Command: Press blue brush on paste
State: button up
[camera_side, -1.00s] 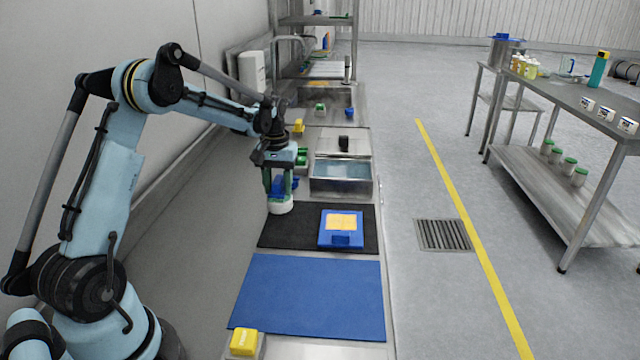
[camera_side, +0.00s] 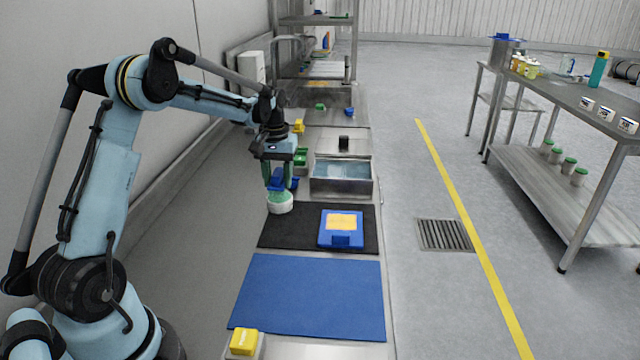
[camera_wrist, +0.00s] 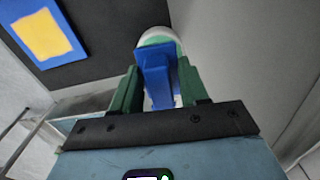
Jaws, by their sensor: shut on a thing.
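My gripper (camera_side: 277,173) is shut on the blue brush (camera_side: 276,181), which is upright between its green fingers. The brush also shows between the fingers in the wrist view (camera_wrist: 156,72). A white round tub (camera_side: 280,207) with green paste (camera_side: 279,197) stands on the black mat (camera_side: 292,238), right below the brush. The brush's lower end is at or just above the paste; I cannot tell whether it touches. In the wrist view the tub's rim (camera_wrist: 156,32) shows behind the brush.
A blue frame with a yellow panel (camera_side: 341,240) lies on the black mat, right of the tub. A clear blue mat (camera_side: 310,297) lies nearer. A steel basin of water (camera_side: 341,183) stands behind. A yellow block (camera_side: 243,341) sits at the front edge.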

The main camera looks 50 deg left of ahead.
aim_at(277, 172)
jog(key=shift+r, duration=2.4)
